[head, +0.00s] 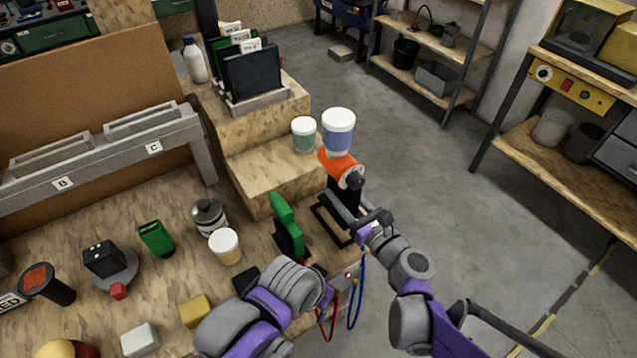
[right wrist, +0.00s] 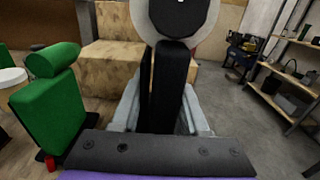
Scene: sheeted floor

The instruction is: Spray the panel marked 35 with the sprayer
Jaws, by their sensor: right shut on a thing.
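The sprayer (head: 336,164) has an orange body, a black handle and what looks like a blue cup with a white lid on top. My right gripper (head: 340,217) is shut on its black handle, which stands upright between the jaws in the right wrist view (right wrist: 170,85). It is held beside the wooden steps. Dark panels (head: 252,76) with white labels stand in a rack on the upper step; their labels are too small to read, so I cannot pick out 35. My left arm reaches in at bottom centre; its jaws (head: 322,296) are not clear.
A green tool (head: 287,230) stands on the bench left of my right gripper. A green cup (head: 304,134) and white bottle (head: 194,60) stand on the steps. A yellow-white cup (head: 225,246) and grey canister (head: 208,216) are on the bench.

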